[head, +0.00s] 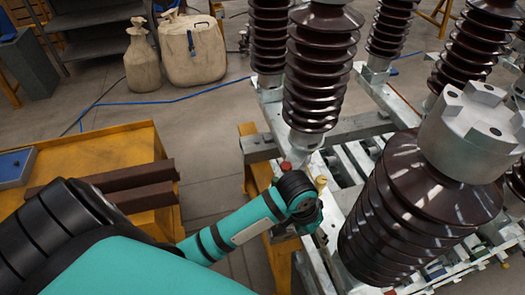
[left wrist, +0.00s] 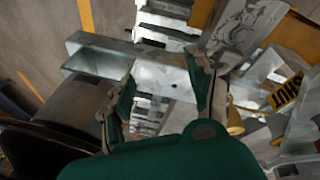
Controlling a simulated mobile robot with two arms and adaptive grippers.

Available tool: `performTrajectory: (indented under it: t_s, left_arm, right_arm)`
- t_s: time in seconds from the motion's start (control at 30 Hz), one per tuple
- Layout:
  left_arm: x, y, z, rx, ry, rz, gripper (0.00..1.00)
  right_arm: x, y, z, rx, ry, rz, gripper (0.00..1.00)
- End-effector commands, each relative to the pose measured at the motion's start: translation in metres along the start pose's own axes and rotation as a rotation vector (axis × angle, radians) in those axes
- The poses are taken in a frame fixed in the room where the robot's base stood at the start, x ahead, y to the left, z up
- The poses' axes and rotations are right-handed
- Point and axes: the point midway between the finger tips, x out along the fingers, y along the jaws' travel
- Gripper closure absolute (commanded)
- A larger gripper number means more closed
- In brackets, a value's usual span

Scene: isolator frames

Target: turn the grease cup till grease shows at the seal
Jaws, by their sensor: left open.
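A small brass-yellow knob, which looks like the grease cup (head: 321,182), stands on the steel frame just beyond my left wrist in the head view. A brass-coloured piece, probably the same cup (left wrist: 235,121), shows in the left wrist view just right of the right finger. My left gripper (left wrist: 166,95) is open, its two fingers apart over a galvanized steel bar, with nothing seen held. In the head view my arm mostly hides this gripper (head: 312,222). I cannot make out the seal or any grease. My right gripper is in neither view.
A red knob (head: 286,166) sits near the yellow one. Brown ribbed insulators (head: 415,215) crowd the right. A yellow bench (head: 110,150) is at left; sacks (head: 193,50) stand behind on open floor.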

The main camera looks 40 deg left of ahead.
Motion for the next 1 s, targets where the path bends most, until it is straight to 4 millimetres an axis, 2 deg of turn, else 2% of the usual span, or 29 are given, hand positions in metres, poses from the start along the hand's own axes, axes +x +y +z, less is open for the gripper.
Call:
performTrajectory:
  t_s: [0.1, 0.5, 0.7, 1.0]
  left_arm:
    - [0.002, -0.005, 0.025, 0.005, 0.021, -0.004, 0.43]
    - [0.015, -0.044, 0.092, 0.018, 0.069, -0.097, 0.43]
    - [0.035, -0.065, 0.117, 0.026, 0.065, -0.146, 0.43]
    - [0.059, -0.078, 0.133, 0.034, 0.056, -0.174, 0.43]
  right_arm:
    - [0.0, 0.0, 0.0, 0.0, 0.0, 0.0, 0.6]
    - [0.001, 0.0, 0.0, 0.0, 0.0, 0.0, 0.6]
    - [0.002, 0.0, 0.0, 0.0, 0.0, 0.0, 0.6]
    - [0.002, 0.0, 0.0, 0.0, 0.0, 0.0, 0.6]
